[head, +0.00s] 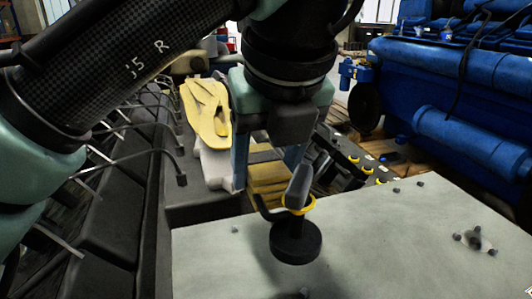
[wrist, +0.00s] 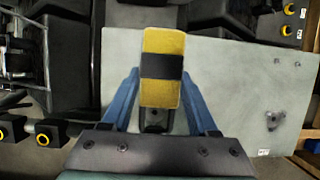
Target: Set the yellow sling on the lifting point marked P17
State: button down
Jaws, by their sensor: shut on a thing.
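The yellow sling (wrist: 162,94) shows in the wrist view as an upright yellow strip with a black band across its middle. My gripper (wrist: 161,75) is shut on it, with one blue finger at each side. In the head view the sling (head: 268,182) shows between the fingers of my gripper (head: 268,172), partly covered. A dark post with a yellow ring, a side hook and a round black base (head: 295,243) stands on the grey plate, just in front of the gripper. I cannot read a P17 mark on anything.
The grey plate (head: 400,235) has several small bolts and open room to the right. More yellow-ringed dark fittings (head: 355,160) lie behind it. Dark engine blocks with thin pipes (head: 105,200) stand at left. A yellow cloth-like thing (head: 205,110) lies behind. A blue engine (head: 460,75) fills the right.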

aim_at(262, 159)
jog(key=shift+r+p, duration=0.4)
jog(key=shift+r, duration=0.1)
notch_tip(262, 159, up, 3)
jog(key=p, duration=0.4)
jog(key=shift+f, duration=0.1)
jog(key=shift+f, duration=0.1)
dwell(0.6)
